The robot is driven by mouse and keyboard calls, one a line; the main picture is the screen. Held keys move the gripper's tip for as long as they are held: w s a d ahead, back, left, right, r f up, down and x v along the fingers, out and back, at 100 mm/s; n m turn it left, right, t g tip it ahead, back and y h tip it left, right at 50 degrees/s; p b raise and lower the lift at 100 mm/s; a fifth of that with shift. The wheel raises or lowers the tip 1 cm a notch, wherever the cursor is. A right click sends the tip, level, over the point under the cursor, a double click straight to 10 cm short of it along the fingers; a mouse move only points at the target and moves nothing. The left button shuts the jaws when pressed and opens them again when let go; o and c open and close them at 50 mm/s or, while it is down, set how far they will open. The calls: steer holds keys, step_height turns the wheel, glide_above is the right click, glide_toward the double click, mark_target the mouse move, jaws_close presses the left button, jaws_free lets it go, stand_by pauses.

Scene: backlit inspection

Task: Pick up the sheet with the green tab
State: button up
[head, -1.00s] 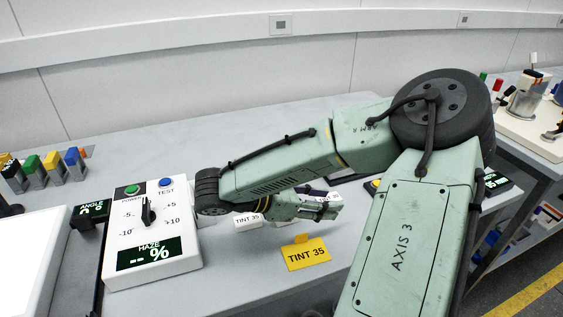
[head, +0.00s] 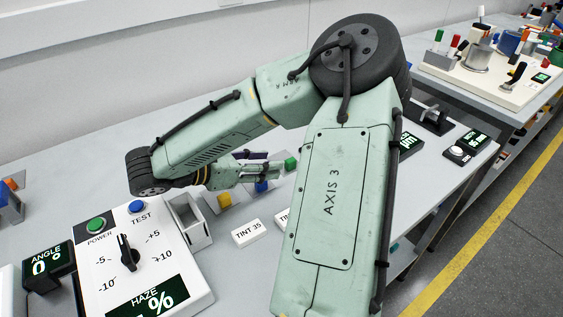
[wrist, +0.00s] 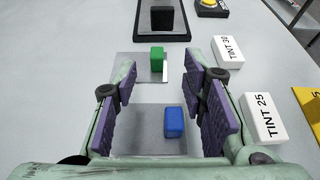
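The green tab (wrist: 157,58) stands on a flat, see-through grey sheet (wrist: 130,68) lying on the bench. In the wrist view it is ahead of my gripper (wrist: 166,84), slightly left of the middle. My gripper is open and empty, its purple-padded fingers spread wide. A sheet with a blue tab (wrist: 174,122) lies nearer, below and between the fingers. In the head view my gripper (head: 278,167) is above the bench beside the green tab (head: 291,163); the arm hides part of the sheets.
White blocks marked TINT 30 (wrist: 228,50) and TINT 25 (wrist: 263,118) stand to the right in the wrist view. A dark-framed device (wrist: 163,22) lies beyond the green tab. The haze meter (head: 145,260) and a grey open box (head: 187,222) stand left of the sheets.

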mark_target(289, 161)
steer(key=shift+w+d+f+b, duration=0.4)
steer(key=shift+d+f+b, duration=0.2)
steer(key=shift+d+b, duration=0.1)
steer(key=shift+w+d+f+b, duration=0.35)
steer(key=shift+f+b, duration=0.05)
steer(key=shift+b, duration=0.45)
steer(key=shift+w+r+x, duration=0.15)
steer(key=shift+x, duration=0.8)
steer(key=shift+w+r+x, duration=0.1)
steer(key=shift+x, duration=0.8)
jaws_close()
